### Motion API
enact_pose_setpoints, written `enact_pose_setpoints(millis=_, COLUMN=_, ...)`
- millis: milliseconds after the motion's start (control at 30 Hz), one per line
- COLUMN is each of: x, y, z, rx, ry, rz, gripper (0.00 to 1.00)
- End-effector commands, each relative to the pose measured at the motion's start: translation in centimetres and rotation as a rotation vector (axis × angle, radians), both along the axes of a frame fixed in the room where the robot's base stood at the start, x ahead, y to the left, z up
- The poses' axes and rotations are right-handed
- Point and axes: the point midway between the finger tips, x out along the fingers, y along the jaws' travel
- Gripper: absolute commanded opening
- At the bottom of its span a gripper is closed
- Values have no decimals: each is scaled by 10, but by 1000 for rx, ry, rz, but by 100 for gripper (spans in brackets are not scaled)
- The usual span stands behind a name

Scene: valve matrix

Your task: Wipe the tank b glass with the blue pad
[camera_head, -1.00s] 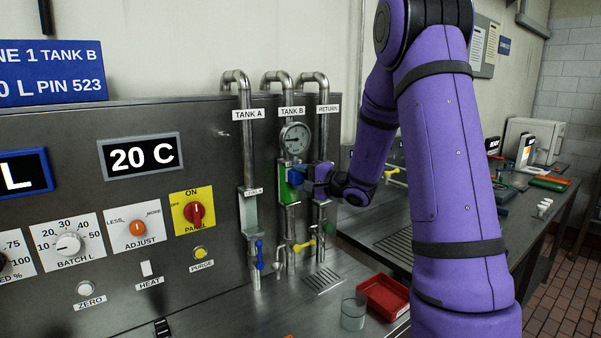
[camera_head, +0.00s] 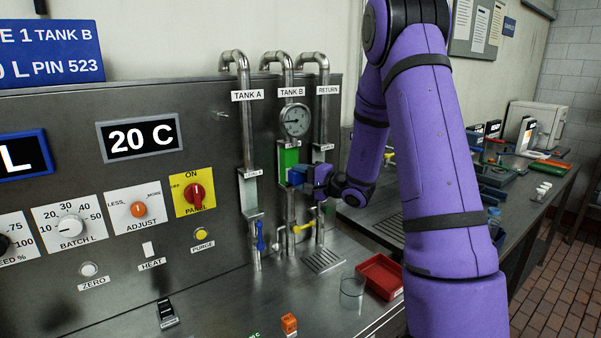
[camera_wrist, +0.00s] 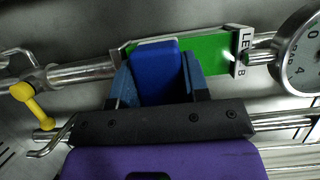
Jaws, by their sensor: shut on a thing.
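The tank b glass (camera_head: 289,158) is a bright green upright strip on the middle pipe, under the TANK B label and the round gauge. It also shows in the wrist view as a green band (camera_wrist: 211,47), lying sideways. My gripper (camera_head: 305,177) is at the lower part of the glass, shut on the blue pad (camera_head: 297,176). In the wrist view the blue pad (camera_wrist: 158,68) sits between my two fingers and overlaps the green glass. I cannot tell whether it is pressed on it. The pad hides part of the glass.
The round gauge (camera_head: 295,119) is just above the glass. A yellow-handled valve (camera_head: 304,227) and a blue-handled valve (camera_head: 260,236) are below. A red tray (camera_head: 380,276) and a clear beaker (camera_head: 352,291) stand on the steel counter, beside an orange block (camera_head: 289,323).

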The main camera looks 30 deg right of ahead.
Motion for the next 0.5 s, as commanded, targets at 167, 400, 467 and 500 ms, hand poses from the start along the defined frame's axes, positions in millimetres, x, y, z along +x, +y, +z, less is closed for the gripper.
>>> enact_pose_setpoints(millis=167, x=1, y=1, z=-7, rx=0, ry=0, rz=1, gripper=23)
enact_pose_setpoints(millis=400, x=0, y=0, z=-25, rx=1, ry=1, rz=0, gripper=23)
enact_pose_setpoints(millis=467, x=-1, y=0, z=-30, rx=1, ry=1, rz=0, gripper=23)
enact_pose_setpoints(millis=500, x=-1, y=0, z=-33, rx=1, ry=0, rz=0, gripper=23)
